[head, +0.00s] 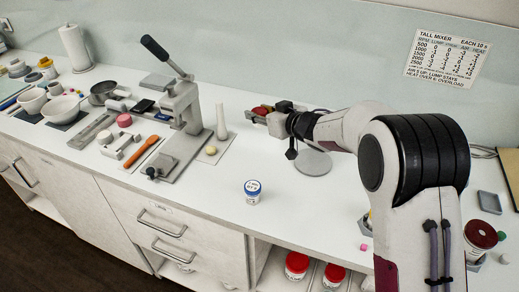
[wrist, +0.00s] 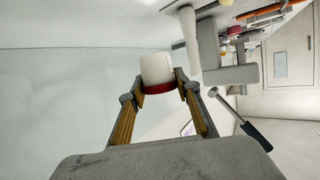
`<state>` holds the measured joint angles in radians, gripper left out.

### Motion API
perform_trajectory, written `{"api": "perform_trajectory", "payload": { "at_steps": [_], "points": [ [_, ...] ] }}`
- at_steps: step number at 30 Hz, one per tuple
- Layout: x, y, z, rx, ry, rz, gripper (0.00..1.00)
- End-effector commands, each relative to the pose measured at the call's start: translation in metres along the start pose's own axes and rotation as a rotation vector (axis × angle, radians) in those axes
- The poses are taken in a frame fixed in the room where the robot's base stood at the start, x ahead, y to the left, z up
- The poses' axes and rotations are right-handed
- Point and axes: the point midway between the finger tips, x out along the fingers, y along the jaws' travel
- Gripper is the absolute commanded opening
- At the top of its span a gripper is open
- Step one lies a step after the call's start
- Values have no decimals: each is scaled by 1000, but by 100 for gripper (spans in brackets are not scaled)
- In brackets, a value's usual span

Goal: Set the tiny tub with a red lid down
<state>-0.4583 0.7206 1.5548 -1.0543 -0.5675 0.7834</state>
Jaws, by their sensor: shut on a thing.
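My gripper (wrist: 160,92) is shut on the tiny tub with a red lid (wrist: 156,69). In the wrist view the tub's white body points away from my palm, and its red lid sits between the fingertips. In the head view my gripper (head: 264,113) is stretched out toward the back wall, above the white counter (head: 225,217). Only the red of the tub (head: 260,110) shows clearly there; fingers hide much of the rest. The tub appears held off the counter.
A lever press (head: 180,110) stands left of my gripper, beside a white pestle-like piece (head: 221,122). A round grey plate (head: 313,163) lies below my arm. Red-lidded tubs (head: 297,264) sit on the lower shelf.

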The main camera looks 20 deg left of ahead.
Motion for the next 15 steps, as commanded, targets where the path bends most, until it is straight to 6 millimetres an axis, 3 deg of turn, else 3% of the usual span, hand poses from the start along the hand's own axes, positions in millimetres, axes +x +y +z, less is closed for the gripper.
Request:
{"api": "perform_trajectory", "payload": {
  "at_steps": [8,15],
  "points": [
    [2,0,6,0,-1,-1,10],
    [12,0,34,1,-1,-2,10]
  ]
}}
